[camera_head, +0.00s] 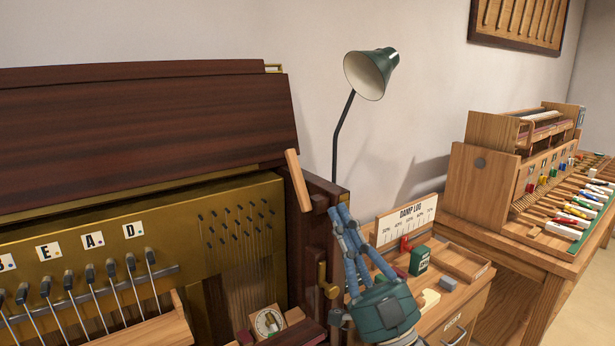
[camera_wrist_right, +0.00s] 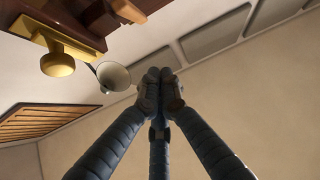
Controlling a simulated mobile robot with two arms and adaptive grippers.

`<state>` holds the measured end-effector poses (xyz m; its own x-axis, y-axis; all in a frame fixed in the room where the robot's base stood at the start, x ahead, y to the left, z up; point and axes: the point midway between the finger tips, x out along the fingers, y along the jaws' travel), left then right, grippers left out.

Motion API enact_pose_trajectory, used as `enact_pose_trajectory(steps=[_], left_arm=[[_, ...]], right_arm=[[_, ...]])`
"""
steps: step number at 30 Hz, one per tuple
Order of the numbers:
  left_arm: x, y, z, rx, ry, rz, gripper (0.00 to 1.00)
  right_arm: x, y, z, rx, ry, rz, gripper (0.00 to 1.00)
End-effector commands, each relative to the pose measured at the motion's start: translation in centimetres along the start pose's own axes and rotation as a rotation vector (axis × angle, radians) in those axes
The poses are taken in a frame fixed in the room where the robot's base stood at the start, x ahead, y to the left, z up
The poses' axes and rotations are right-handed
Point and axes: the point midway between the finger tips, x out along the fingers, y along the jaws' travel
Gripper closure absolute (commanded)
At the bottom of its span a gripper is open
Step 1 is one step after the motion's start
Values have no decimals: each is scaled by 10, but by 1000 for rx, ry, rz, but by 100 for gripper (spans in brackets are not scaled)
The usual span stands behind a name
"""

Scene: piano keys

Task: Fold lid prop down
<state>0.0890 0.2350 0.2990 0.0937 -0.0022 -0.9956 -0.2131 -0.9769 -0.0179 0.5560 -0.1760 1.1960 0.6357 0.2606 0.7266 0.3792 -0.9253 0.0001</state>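The lid prop is a light wooden stick (camera_head: 297,180) at the right end of the piano, standing up and tilted slightly under the raised dark brown lid (camera_head: 150,115). My right gripper (camera_head: 341,211) points upward just right of the prop, its blue fingers drawn together. In the right wrist view its fingertips (camera_wrist_right: 160,80) meet with nothing visible between them. That view also shows a light wooden end, probably the prop (camera_wrist_right: 128,10), at the top left, apart from the fingers. My left gripper is not in view.
A green lamp (camera_head: 371,73) stands behind, its shade also in the wrist view (camera_wrist_right: 113,76). A brass knob (camera_wrist_right: 57,64) sits near the dark wood. The piano's right side post (camera_head: 318,240) is beside my gripper. A side cabinet with a damp log card (camera_head: 407,220) stands right.

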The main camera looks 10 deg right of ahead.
Motion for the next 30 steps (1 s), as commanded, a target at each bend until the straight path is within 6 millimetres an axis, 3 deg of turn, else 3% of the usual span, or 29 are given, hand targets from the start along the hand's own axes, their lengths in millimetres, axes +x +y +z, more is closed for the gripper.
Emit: enact_pose_trajectory(steps=[5,18,19,21,30], left_arm=[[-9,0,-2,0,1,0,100],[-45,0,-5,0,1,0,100],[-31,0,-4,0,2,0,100],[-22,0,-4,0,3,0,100],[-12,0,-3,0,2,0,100]], right_arm=[[17,0,-2,0,2,0,100],[107,0,-3,1,2,-1,100],[100,0,11,1,-2,0,100],[101,0,23,1,-1,0,100],[109,0,40,0,0,0,100]])
